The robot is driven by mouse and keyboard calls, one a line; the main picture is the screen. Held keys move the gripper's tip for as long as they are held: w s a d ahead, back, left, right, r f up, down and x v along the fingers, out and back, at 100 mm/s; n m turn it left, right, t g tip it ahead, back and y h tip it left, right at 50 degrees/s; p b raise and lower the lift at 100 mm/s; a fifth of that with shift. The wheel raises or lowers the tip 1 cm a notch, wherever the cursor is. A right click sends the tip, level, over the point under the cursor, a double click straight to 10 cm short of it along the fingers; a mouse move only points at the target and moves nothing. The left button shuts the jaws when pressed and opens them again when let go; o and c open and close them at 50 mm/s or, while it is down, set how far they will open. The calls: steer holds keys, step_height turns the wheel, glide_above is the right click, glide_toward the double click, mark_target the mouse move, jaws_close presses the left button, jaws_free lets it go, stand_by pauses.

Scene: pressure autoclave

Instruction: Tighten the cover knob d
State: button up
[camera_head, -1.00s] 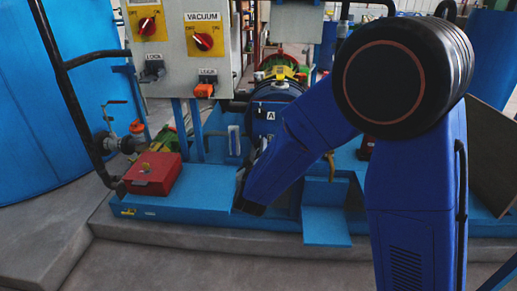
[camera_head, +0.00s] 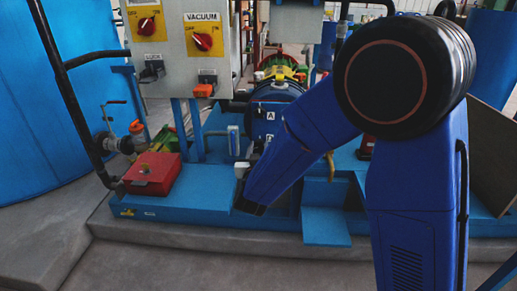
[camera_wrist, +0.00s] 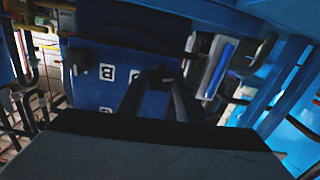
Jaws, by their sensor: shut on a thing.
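The blue round cover (camera_head: 263,128) of the autoclave stands behind my forearm in the head view, with a white label A on it. In the wrist view the dark blue cover face (camera_wrist: 95,92) fills the upper middle and carries several white letter labels, one reading B. My gripper (camera_wrist: 158,78) reaches up to this face, its two dark fingers closed around a small dark knob (camera_wrist: 158,73). The knob is mostly hidden between the fingertips, and its own letter cannot be read.
A grey control box (camera_head: 195,45) with red switches stands at the upper left. A red box (camera_head: 152,173) sits on the blue base frame (camera_head: 180,208). A large blue tank (camera_head: 50,110) and black pipes stand at the left. Blue frame bars (camera_wrist: 275,95) lie right in the wrist view.

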steer(key=m, duration=0.7)
steer(key=shift+d, duration=0.15)
steer(key=m, duration=0.6)
steer(key=shift+f+m, duration=0.15)
steer(key=shift+m, duration=0.25)
steer(key=m, duration=0.4)
steer(key=shift+d+f, duration=0.1)
steer(key=m, duration=0.4)
steer(key=shift+f+m, duration=0.1)
steer(key=shift+m, duration=0.2)
steer(key=o, duration=1)
steer(key=shift+o, duration=0.2)
steer(key=shift+s, duration=0.1)
steer(key=s, duration=1.7)
steer(key=shift+s+a, duration=0.15)
steer(key=shift+a, duration=0.15)
